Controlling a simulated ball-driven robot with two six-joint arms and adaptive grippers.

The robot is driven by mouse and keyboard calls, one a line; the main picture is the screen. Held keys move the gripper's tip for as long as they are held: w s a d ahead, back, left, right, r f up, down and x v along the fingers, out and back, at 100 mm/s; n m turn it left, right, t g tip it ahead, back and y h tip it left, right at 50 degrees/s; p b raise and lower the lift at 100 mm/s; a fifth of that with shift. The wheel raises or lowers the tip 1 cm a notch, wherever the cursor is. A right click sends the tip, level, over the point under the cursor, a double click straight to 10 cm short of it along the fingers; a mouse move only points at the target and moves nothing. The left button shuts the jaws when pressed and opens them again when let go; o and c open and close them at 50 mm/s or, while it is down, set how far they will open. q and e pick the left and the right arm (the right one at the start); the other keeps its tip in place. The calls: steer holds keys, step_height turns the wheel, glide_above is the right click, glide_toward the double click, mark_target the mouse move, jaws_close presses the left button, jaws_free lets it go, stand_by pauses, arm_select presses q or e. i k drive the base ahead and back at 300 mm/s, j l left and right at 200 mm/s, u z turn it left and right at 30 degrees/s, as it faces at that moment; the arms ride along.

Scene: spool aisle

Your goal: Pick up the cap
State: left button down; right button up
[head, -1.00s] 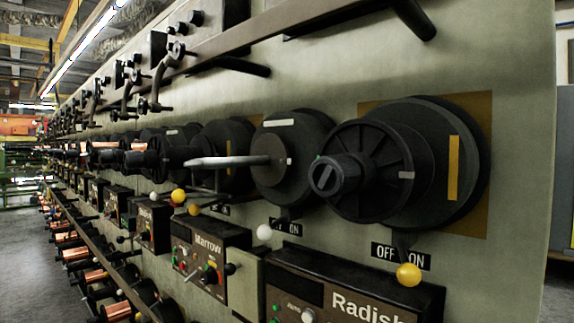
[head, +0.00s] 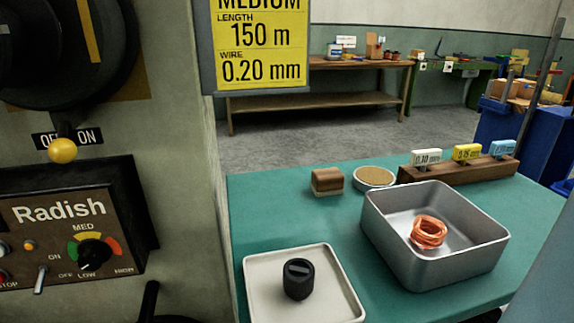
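The cap (head: 298,279) is a small black cylinder with a slot across its top. It stands on a shallow white tray (head: 257,300) at the front left of the teal table (head: 415,299). Nothing is touching the cap from above. Neither of my grippers can be made out in the head view.
A metal bin (head: 484,247) holding a coil of copper wire (head: 428,232) stands right of the tray. Behind are a wooden block (head: 327,180), a round tin (head: 374,177) and a wooden rack (head: 458,168) with tags. The machine panel (head: 70,225) stands close on the left.

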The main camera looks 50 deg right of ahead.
mark_target(299, 274)
steer(key=z, duration=1.55)
steer(key=k, duration=0.1)
